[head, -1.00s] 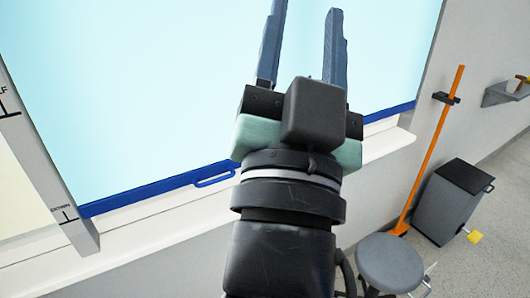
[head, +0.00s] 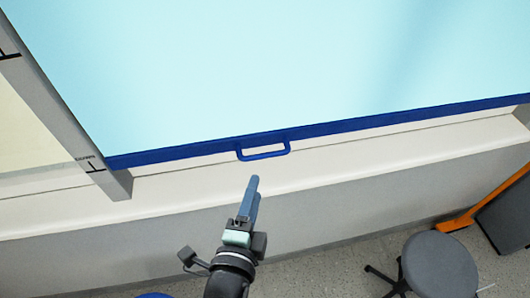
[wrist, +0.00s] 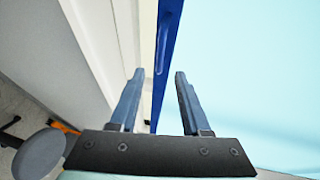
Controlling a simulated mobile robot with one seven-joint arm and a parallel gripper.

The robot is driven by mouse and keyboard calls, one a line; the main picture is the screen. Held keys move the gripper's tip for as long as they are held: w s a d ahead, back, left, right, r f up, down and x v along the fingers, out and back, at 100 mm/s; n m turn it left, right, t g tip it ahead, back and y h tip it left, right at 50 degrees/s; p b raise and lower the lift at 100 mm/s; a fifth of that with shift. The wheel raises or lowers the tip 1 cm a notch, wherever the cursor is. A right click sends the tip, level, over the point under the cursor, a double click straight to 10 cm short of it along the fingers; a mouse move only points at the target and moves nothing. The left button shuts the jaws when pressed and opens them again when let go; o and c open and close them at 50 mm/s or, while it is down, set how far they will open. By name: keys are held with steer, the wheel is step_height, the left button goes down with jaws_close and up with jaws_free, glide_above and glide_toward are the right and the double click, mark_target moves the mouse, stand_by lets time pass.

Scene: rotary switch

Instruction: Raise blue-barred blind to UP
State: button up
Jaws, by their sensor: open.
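The pale blue blind (head: 270,60) hangs low, with its blue bottom bar (head: 200,149) just above the white sill, level with the DOWN mark on the left post. A blue loop handle (head: 264,153) hangs from the bar. My gripper (head: 253,182) is below and slightly left of the handle in the head view, apart from it. In the wrist view my gripper (wrist: 158,75) is open and empty, its two fingers on either side of the blue bar's line (wrist: 166,45). The handle shows there edge-on beyond the fingertips (wrist: 160,57).
The white sill (head: 190,195) runs under the blind. A grey post (head: 60,110) with marks stands at the left. A grey stool (head: 440,263), an orange pole (head: 490,200) and a dark bin (head: 508,215) are at the lower right.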

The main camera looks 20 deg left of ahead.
mark_target(265, 155)
steer(key=p+x, duration=0.3)
steer(key=x, duration=0.9)
jaws_close()
stand_by(1.2)
